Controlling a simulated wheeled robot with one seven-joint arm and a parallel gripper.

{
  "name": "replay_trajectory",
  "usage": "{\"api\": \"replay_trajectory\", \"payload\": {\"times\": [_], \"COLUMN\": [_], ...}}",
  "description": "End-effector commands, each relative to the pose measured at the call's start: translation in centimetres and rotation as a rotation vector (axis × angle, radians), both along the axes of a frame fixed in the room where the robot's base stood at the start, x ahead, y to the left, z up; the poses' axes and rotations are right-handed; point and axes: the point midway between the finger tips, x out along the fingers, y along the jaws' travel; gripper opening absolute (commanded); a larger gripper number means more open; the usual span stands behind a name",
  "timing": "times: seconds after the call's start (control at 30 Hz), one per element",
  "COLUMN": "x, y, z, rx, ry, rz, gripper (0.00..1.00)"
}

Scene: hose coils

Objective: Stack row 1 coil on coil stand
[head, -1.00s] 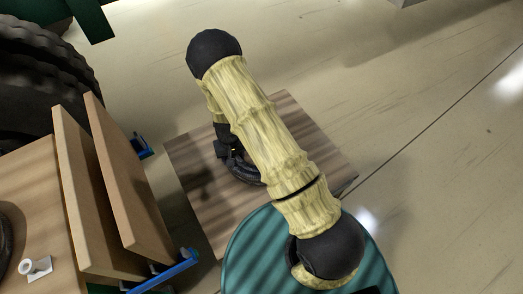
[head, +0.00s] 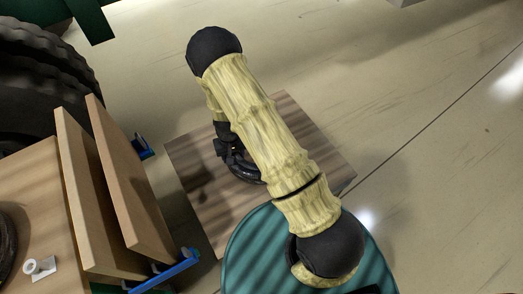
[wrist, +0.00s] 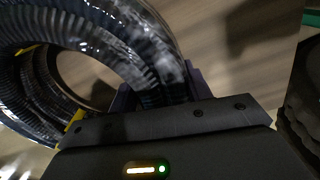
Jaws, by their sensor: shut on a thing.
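My gripper (wrist: 160,90) is shut on a black, glossy ribbed hose coil (wrist: 110,30), with its fingers around the coil's near-right side in the wrist view. A darker ribbed ring with yellow bits shows inside and below it; I cannot tell whether that is a second coil. In the head view my gripper (head: 226,146) is mostly hidden by my arm, over a square wooden top (head: 192,178), apparently the coil stand. A dark coil (head: 243,174) shows there beside my arm. I cannot tell whether the held coil is touching what is below.
At the left, a wooden table (head: 30,190) has two upright boards (head: 128,185) and blue brackets (head: 175,270). A dark coil (head: 5,235) lies at its edge near a small white fitting (head: 40,267). Large black tyres (head: 45,75) stand behind. The floor at the right is clear.

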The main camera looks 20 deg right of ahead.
Motion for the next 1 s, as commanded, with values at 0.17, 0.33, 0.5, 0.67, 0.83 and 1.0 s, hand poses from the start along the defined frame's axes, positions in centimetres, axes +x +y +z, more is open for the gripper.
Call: {"api": "replay_trajectory", "payload": {"times": [0.17,0.33,0.5,0.67,0.83,1.0], "x": [0.1,0.1,0.1,0.1,0.1,0.1], "y": [0.1,0.1,0.1,0.0,0.0,0.0], "z": [0.9,1.5,2.0,2.6,3.1,3.7], "rx": [0.000,0.000,0.000,0.000,0.000,0.000], "ry": [-0.003,-0.003,-0.003,-0.003,-0.003,-0.003], "rz": [0.003,0.003,0.003,0.001,0.001,0.001], "gripper": [0.00,0.00,0.00,0.00,0.00,0.00]}}
